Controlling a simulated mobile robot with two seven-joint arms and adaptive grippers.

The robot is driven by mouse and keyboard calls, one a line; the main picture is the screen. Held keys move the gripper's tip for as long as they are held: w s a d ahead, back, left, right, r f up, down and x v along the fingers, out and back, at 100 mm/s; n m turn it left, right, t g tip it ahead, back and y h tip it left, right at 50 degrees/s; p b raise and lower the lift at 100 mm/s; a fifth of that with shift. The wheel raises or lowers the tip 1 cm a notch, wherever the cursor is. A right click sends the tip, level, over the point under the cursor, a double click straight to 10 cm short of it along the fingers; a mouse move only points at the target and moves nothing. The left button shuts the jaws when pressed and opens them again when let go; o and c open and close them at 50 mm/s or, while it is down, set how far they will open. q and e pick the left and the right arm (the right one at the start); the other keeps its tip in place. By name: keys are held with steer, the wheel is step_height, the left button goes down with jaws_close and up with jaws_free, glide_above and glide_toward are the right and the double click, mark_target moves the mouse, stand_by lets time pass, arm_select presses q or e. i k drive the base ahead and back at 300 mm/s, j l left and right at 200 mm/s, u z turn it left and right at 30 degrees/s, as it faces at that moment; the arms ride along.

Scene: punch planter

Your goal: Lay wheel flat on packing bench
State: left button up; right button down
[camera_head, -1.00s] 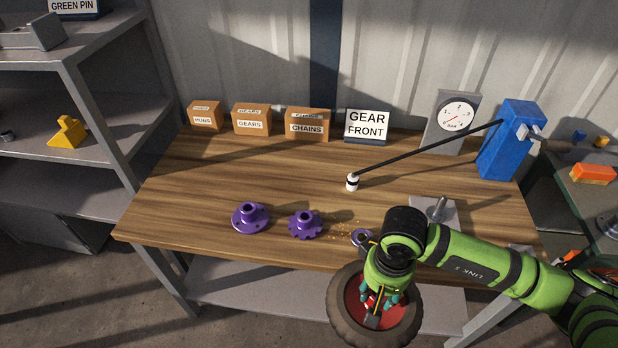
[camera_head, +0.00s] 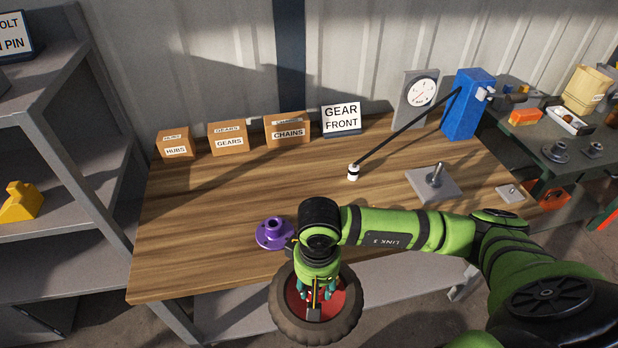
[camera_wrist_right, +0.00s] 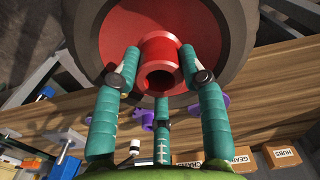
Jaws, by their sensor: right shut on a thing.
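The wheel has a dark tyre (camera_head: 284,318) and a red face with a raised red hub, which shows in the right wrist view (camera_wrist_right: 158,50). My right gripper (camera_head: 318,294) is shut on the wheel, its teal fingers around the hub. The wheel is held at the front edge of the wooden packing bench (camera_head: 200,225), overlapping that edge in the head view. I cannot tell its exact height or gap from the bench. My left gripper is not in view.
A purple flanged hub (camera_head: 273,234) stands near the front edge, beside my arm. Boxes (camera_head: 228,138) and a GEAR FRONT sign (camera_head: 341,118) line the back. A black rod with a white tip (camera_head: 353,172) and a grey peg plate (camera_head: 434,184) are at right.

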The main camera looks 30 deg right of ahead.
mark_target(199, 207)
steer(key=i+j, duration=0.5)
steer(key=j, duration=0.25)
steer(key=i+j, duration=0.4)
